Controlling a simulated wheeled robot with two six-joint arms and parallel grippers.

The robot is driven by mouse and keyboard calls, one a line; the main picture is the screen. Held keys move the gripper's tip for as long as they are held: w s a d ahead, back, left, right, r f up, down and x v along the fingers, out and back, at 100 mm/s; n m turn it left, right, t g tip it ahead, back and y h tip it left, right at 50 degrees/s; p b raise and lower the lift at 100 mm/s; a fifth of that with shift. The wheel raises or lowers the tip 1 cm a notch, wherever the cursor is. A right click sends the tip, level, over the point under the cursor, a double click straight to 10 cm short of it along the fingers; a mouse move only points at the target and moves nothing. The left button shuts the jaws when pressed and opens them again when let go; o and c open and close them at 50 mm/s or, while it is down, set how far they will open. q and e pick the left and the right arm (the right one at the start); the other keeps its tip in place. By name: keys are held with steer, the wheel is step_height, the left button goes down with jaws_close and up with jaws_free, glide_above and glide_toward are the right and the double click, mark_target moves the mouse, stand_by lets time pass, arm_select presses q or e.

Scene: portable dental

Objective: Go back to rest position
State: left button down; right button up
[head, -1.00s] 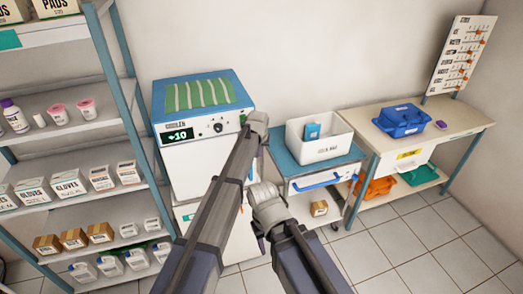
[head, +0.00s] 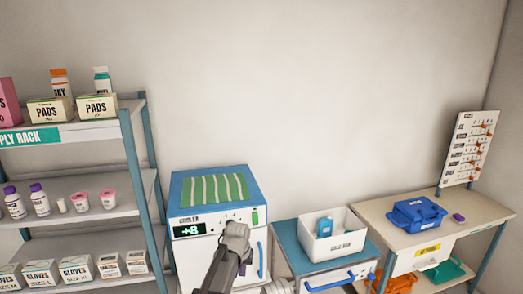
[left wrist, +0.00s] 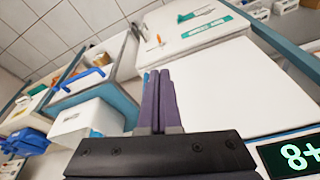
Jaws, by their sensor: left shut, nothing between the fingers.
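My left gripper (left wrist: 160,75) shows in the left wrist view with its purple fingers together and nothing between them. In the head view my left gripper (head: 238,235) is in front of the white cooler (head: 193,256), whose display reads +8. Its fingers cannot be made out there. A small grey part of my right arm shows at the bottom edge of the head view, and its fingers are not visible.
A supply rack (head: 136,165) with boxes and bottles stands at left. To the right are a blue-topped cart (head: 285,238) with a white bin (head: 333,249) and a table (head: 372,212) with a blue case (head: 417,214). The wall above is clear.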

arm_select(q)
steer(key=s+a+g, duration=0.1)
steer(key=s+a, duration=0.4)
steer(key=s, duration=0.5)
steer(key=s+a+g, duration=0.1)
steer(key=s+a, duration=0.4)
steer(key=s, duration=0.6)
steer(key=s+d+f+m+b, duration=0.1)
steer(key=s+d+f+b, duration=0.1)
steer(key=d, duration=0.3)
steer(key=s+d+f+m+g+y+b, duration=0.1)
steer(key=s+d+f+m+b, duration=0.1)
steer(key=d, duration=0.3)
steer(key=shift+s+d+f+b, duration=0.2)
steer(key=shift+s+f+b, duration=0.2)
steer(key=shift+s+f, duration=0.4)
steer(key=shift+r, duration=0.1)
